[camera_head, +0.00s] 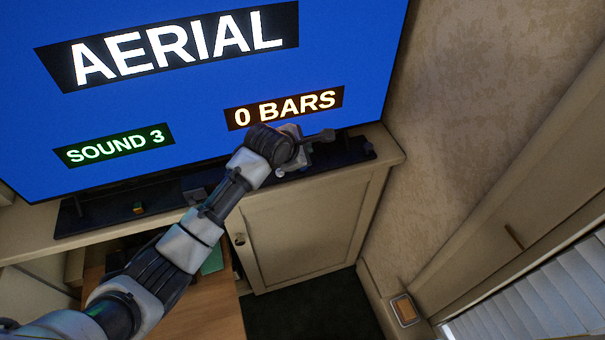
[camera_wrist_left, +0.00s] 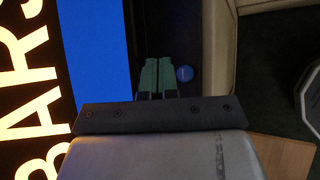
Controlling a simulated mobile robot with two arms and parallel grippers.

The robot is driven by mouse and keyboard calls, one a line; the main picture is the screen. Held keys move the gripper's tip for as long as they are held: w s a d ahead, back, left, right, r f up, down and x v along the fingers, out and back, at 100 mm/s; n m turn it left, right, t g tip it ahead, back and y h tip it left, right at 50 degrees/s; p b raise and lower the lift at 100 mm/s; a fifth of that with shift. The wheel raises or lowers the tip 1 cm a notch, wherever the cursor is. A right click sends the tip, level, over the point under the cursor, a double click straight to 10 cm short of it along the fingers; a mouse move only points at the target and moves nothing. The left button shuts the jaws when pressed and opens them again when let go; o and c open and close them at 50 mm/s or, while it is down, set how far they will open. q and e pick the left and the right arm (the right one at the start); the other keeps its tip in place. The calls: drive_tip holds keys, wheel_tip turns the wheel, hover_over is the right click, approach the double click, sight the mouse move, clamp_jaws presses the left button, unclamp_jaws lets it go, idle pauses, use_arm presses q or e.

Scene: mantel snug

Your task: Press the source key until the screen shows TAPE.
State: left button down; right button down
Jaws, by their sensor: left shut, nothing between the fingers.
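The screen (camera_head: 345,60) is blue and shows AERIAL in large letters, with SOUND 3 and 0 BARS below. A dark ledge (camera_head: 345,158) with small keys runs under it. A small bluish key (camera_head: 368,148) is near its right end; a round blue key (camera_wrist_left: 184,73) shows in the left wrist view. Which key is the source key cannot be read. My left gripper (camera_head: 328,134) is shut and empty, in front of the screen's lower right corner. Its greenish fingertips (camera_wrist_left: 157,62) are just left of the blue key in the wrist view; contact cannot be told. My right gripper is out of view.
A cream cabinet (camera_head: 310,225) stands below. A wooden surface (camera_head: 215,310) is at the lower left. Papered wall (camera_head: 480,120) bounds the right.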

use_arm(q)
wheel_tip(320, 180, down, 2)
drive_tip(key=shift+f, duration=0.1)
drive_tip(key=shift+f, duration=0.1)
idle(2.0)
drive_tip(key=shift+s+f, duration=0.1)
drive_tip(key=shift+f, duration=0.15)
drive_tip(key=shift+f, duration=0.45)
idle(0.6)
drive_tip(key=shift+r+p, duration=0.85)
drive_tip(key=shift+p, duration=0.35)
